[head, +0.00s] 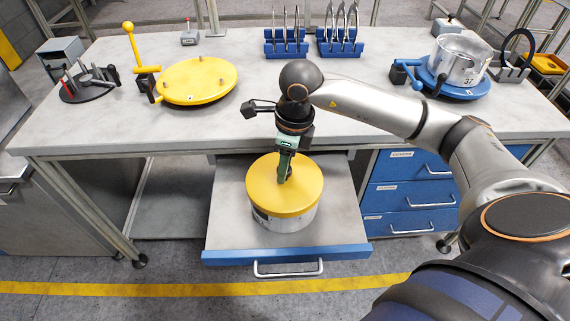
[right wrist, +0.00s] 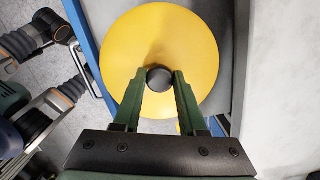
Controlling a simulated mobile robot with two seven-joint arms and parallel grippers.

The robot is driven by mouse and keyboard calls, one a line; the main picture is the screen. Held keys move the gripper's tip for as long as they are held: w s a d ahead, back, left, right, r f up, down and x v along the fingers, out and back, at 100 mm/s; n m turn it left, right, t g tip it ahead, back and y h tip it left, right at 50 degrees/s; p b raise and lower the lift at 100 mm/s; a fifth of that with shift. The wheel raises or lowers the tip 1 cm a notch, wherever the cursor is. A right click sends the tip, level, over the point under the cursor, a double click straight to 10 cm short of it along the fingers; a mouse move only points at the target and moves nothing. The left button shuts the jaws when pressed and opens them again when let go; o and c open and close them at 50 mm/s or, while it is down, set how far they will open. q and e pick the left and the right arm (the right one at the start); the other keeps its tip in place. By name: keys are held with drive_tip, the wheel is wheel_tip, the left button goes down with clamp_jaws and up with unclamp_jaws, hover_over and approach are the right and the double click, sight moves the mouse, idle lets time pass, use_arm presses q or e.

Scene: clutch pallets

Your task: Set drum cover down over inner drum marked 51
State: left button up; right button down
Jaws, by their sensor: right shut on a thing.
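The yellow round drum cover (head: 262,186) is over a silver drum (head: 285,221) in the pulled-out drawer. No gap shows between cover and drum, but I cannot tell whether the cover is fully seated. The drum's number is not readable here. My right gripper (head: 285,178) points down from above and is shut on the dark knob at the cover's middle. The right wrist view shows both green fingers of the gripper (right wrist: 158,82) against the knob, with the yellow cover (right wrist: 190,40) below. My left gripper is not in view.
The open drawer (head: 225,235) juts out below the table (head: 235,128). On the table are a yellow round fixture (head: 200,80), a blue stand (head: 455,92) bearing a silver drum marked 37 (head: 462,58), and blue racks (head: 285,49). Blue drawers (head: 410,196) are at right.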

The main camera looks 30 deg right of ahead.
drive_tip(key=shift+f+b, duration=0.25)
drive_tip(key=shift+b, duration=0.25)
idle(0.7)
drive_tip(key=shift+c, duration=1.9)
unclamp_jaws()
